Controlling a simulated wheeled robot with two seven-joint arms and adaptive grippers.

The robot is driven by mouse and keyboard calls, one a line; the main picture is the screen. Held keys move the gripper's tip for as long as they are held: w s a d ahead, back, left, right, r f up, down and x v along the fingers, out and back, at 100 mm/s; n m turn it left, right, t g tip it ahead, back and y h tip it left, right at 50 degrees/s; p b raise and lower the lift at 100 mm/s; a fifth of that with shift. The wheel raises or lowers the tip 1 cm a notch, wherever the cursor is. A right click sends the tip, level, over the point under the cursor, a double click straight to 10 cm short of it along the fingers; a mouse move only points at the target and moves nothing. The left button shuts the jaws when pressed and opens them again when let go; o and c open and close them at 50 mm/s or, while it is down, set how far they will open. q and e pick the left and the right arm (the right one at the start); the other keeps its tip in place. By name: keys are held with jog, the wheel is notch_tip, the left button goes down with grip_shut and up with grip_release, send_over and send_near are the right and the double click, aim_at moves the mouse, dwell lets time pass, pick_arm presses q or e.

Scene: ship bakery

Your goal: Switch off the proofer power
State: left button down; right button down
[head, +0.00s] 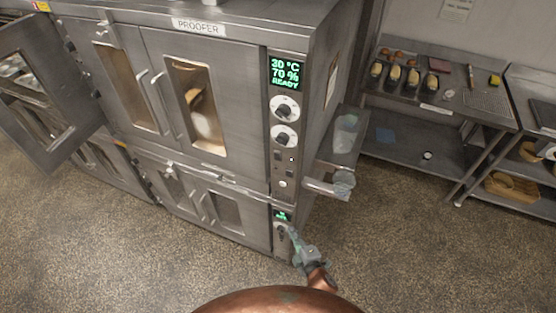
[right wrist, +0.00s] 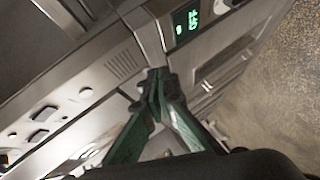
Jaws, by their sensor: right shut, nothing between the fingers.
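The proofer (head: 200,62) is a steel cabinet with a "PROOFER" label on its top edge. Its control panel (head: 283,130) has a lit green display (head: 286,71) reading 30 °C, 70 %, READY. Below are two round knobs, small rocker switches (head: 285,157) and a round button (head: 283,183). The right wrist view shows the switches (right wrist: 44,113) and button (right wrist: 86,93) left of the fingers. My right gripper (head: 292,231) is shut and empty, in front of the lower unit's panel, below the switches; its fingertips (right wrist: 155,80) show too. I cannot tell whether they touch. My left gripper is not in view.
A lower unit has its own small green display (head: 282,215), also in the right wrist view (right wrist: 187,25). A steel shelf (head: 345,140) sticks out right of the proofer. An open door (head: 40,85) stands at left. A worktable (head: 425,106) holds loaf tins. The floor at right is clear.

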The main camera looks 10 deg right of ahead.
jog(key=a+r+n+t+p, duration=0.1)
jog(key=a+r+n+t, duration=0.1)
jog(key=r, duration=1.1)
jog(key=a+r+n+t+y+p, duration=0.1)
jog(key=r+n+t, duration=0.1)
jog(key=r, duration=1.1)
jog(key=shift+s+a+r+y, duration=0.3)
jog(key=shift+s+a+r, duration=0.05)
jog(key=shift+s, duration=0.05)
jog(key=p, duration=0.2)
send_near(274, 155)
jog(key=w+a, duration=0.2)
jog(key=a, duration=0.2)
jog(key=w+d, duration=0.1)
jog(key=w, duration=0.1)
jog(key=w+d+p, duration=0.1)
jog(key=shift+w+d+r+p, duration=0.1)
jog(key=shift+w+r+p, duration=0.05)
jog(key=shift+w+p, duration=0.2)
